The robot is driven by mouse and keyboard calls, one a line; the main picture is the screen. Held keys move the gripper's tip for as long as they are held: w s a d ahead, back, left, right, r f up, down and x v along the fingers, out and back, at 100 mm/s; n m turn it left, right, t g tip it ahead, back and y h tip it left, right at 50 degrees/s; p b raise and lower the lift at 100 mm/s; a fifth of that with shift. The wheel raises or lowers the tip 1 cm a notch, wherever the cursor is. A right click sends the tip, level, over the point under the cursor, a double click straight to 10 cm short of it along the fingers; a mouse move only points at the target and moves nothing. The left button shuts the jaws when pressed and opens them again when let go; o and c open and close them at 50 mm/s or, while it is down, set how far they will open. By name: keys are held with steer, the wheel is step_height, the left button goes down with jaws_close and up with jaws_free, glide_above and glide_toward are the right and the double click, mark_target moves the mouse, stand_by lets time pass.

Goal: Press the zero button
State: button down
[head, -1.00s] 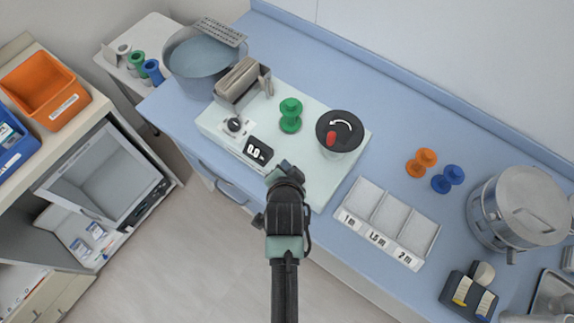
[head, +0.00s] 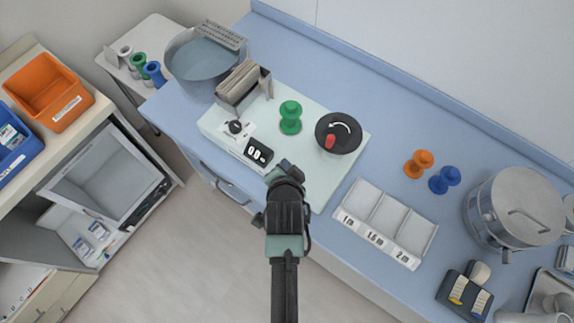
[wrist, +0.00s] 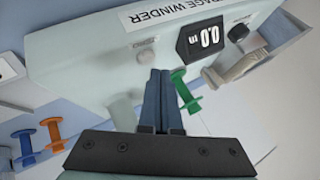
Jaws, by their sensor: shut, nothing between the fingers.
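The bandage winder (head: 215,122) is a pale mint box on the blue counter, with a black display (head: 258,152) reading 0.0 m. In the wrist view the winder's front face (wrist: 90,65) carries a small pale round button (wrist: 141,51) with a tiny unreadable label above it. This button is hidden in the head view. My gripper (head: 280,168) is at the winder's front edge. In the wrist view my gripper (wrist: 161,72) is shut and empty, its tips just below and right of the button. I cannot tell whether they touch it.
A black knob (head: 235,127), green spool (head: 290,118) and crank disc with red handle (head: 339,131) are on the winder. A three-slot tray (head: 385,222), orange spool (head: 418,163) and blue spool (head: 445,179) stand to the right. Open floor (head: 190,275) lies in front.

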steer(key=shift+r, duration=0.1)
step_height(320, 180, up, 5)
steer(key=p, duration=0.4)
steer(key=shift+p, duration=0.35)
stand_by(0.6)
